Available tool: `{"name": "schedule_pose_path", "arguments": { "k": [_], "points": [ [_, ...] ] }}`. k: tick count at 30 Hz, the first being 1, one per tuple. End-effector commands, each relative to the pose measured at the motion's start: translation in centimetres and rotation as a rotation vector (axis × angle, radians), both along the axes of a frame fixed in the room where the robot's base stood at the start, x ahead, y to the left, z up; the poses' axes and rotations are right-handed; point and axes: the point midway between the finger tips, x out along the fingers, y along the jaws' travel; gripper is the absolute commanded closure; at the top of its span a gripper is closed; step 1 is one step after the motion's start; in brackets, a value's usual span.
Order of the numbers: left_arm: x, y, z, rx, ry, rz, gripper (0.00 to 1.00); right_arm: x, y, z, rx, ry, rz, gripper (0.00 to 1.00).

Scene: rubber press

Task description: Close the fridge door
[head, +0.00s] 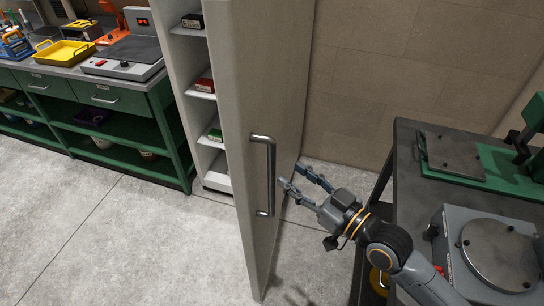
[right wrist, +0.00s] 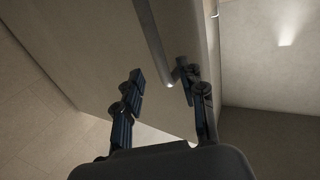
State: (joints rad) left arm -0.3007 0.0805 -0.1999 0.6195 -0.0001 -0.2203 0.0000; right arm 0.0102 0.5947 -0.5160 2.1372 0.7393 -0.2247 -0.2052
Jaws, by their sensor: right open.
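The fridge door (head: 234,130) stands wide open in the head view, a tall off-white panel swung out toward me. Its metal bar handle (head: 271,175) is upright on the door's face near the free edge; part of it also shows in the right wrist view (right wrist: 152,45). The fridge (head: 190,90) is left of the door, with shelves holding small boxes. My right gripper (head: 292,175) is open, just right of the handle, its fingers pointing toward the door. In the wrist view the door lies beyond the fingers (right wrist: 160,85); whether they touch it I cannot tell. My left gripper is not in view.
A dark workbench (head: 405,160) with a green press and a grey hotplate (head: 497,255) stands at the right, close to my right arm. A green bench (head: 120,110) with a yellow tray (head: 64,53) is at the left. The floor (head: 120,240) left of the door is clear.

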Motion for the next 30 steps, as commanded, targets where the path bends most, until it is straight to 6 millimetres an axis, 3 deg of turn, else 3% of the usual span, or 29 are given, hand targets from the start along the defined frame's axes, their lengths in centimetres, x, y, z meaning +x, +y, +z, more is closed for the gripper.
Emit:
{"name": "schedule_pose_path", "arguments": {
  "k": [6,12,24,26,30],
  "points": [
    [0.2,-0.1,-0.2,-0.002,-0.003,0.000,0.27,3.3,3.2,0.0,0.003,-0.001,-0.001,0.60],
    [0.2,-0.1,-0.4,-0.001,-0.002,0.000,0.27,5.2,5.0,0.0,0.001,-0.001,-0.001,0.60],
    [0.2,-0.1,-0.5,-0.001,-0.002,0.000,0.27,5.8,5.6,0.0,-0.001,0.001,0.000,0.60],
    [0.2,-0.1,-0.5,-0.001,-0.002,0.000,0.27,5.8,5.6,0.0,-0.001,0.001,0.000,0.68],
    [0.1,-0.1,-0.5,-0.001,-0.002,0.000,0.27,5.8,5.6,0.0,-0.001,0.001,-0.001,0.96]
  ]
}}
